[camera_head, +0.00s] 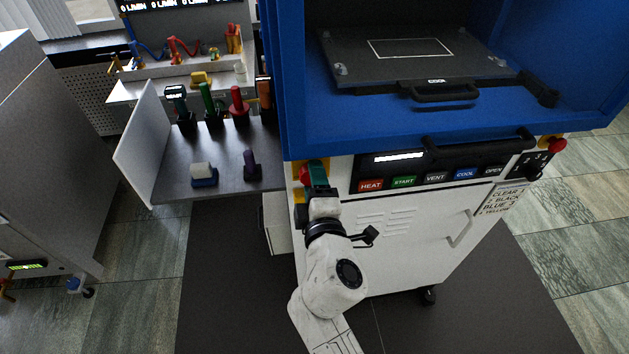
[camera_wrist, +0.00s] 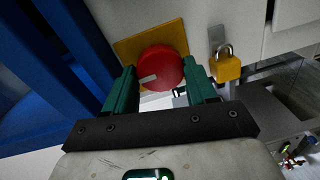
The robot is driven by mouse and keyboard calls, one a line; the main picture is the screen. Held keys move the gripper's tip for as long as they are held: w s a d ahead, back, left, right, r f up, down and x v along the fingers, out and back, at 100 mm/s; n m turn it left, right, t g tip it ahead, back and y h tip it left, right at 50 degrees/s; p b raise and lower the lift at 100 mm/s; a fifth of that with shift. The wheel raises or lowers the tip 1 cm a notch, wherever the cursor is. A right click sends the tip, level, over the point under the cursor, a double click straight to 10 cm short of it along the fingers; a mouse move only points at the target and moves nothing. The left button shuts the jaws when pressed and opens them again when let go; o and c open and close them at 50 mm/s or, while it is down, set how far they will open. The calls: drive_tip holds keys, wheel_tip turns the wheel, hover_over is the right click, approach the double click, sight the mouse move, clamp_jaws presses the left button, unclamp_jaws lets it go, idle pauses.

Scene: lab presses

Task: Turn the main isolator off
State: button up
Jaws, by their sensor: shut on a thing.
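The main isolator is a red round knob (camera_wrist: 160,68) with a pale pointer mark, on a yellow plate (camera_wrist: 128,48). It sits on the white left side of the blue press; in the head view the red knob (camera_head: 304,175) is partly hidden by my gripper. My gripper (camera_wrist: 162,84) has its two green fingers on either side of the knob, shut on it. In the wrist view the pale mark points to the lower left. In the head view my gripper (camera_head: 317,178) reaches up to the press's front left corner.
A yellow padlock (camera_wrist: 226,67) hangs just right of the knob in the wrist view. The press front carries a row of labelled buttons (camera_head: 435,177) and a red mushroom button (camera_head: 555,145). A grey shelf (camera_head: 225,178) with several coloured handles stands left.

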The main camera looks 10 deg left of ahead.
drive_tip(key=shift+f, duration=0.1)
idle(0.3)
drive_tip(key=o, duration=1.1)
drive_tip(key=shift+c, duration=0.2)
drive_tip(key=s+d+m+y+b, duration=0.1)
drive_tip(key=s+d+m+b, duration=0.35)
drive_tip(key=s+m, duration=0.9)
drive_tip(key=d+f+m+g+h+b, duration=0.1)
drive_tip(key=d+f+m+g+h, duration=0.2)
drive_tip(key=d+f, duration=0.5)
drive_tip(key=s+d+f+m+g+h+b, duration=0.1)
drive_tip(key=d+f+m+g+h, duration=0.2)
drive_tip(key=d+f, duration=0.5)
drive_tip(key=d+m+h, duration=0.1)
drive_tip(key=d, duration=0.4)
drive_tip(key=shift+s+f+g, duration=0.15)
drive_tip(key=shift+f+g, duration=0.15)
drive_tip(key=shift+g, duration=0.1)
